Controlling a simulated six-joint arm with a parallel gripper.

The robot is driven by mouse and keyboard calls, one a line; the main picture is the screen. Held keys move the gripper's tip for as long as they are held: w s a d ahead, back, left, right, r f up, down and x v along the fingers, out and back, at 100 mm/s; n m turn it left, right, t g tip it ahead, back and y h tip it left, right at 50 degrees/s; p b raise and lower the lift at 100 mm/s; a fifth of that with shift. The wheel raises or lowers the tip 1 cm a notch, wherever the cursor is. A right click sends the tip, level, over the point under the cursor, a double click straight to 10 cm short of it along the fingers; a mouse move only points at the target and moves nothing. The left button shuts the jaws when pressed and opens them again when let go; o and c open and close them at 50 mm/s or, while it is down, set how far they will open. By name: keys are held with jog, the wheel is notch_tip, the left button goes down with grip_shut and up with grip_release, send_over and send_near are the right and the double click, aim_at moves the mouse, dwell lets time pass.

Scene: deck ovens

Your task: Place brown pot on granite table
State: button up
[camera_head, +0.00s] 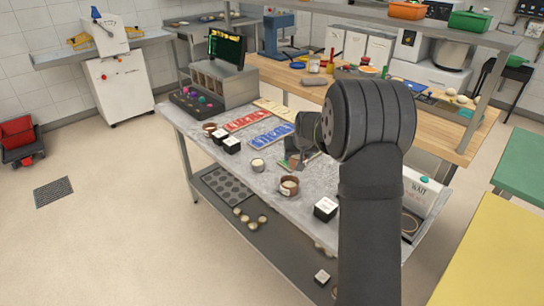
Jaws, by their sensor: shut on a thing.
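The brown pot (289,187) is a small round brown vessel with pale contents, at the front middle of the granite table (235,165). My gripper (293,168) points down right behind and above it, shut on the pot as far as this view shows. The fingertips are small and partly hidden by my arm, so the exact contact is unclear. I cannot tell whether the pot touches the granite top or hangs just above it.
A pale pot (258,165) and black-and-white boxes (231,145) stand to the left. Another black-and-white box (325,209) stands to the right. Red (247,120) and blue (270,137) trays lie behind. Bare granite shows between them. My arm hides the right side.

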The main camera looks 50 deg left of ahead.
jog(key=s+a+f, duration=0.1)
jog(key=a, duration=0.1)
jog(key=s+a+f, duration=0.1)
jog(key=a+f, duration=0.1)
jog(key=a, duration=0.1)
jog(key=s+a+f, duration=0.2)
jog(key=a, duration=0.1)
jog(key=shift+a+f, duration=0.25)
jog(key=shift+f, duration=2.05)
jog(key=shift+f, duration=0.15)
jog(key=o, duration=1.1)
jog(key=shift+r, duration=0.25)
jog(key=v, duration=1.1)
jog(key=shift+s+d+r, duration=0.15)
jog(key=shift+d+r, duration=0.05)
jog(key=shift+r, duration=0.15)
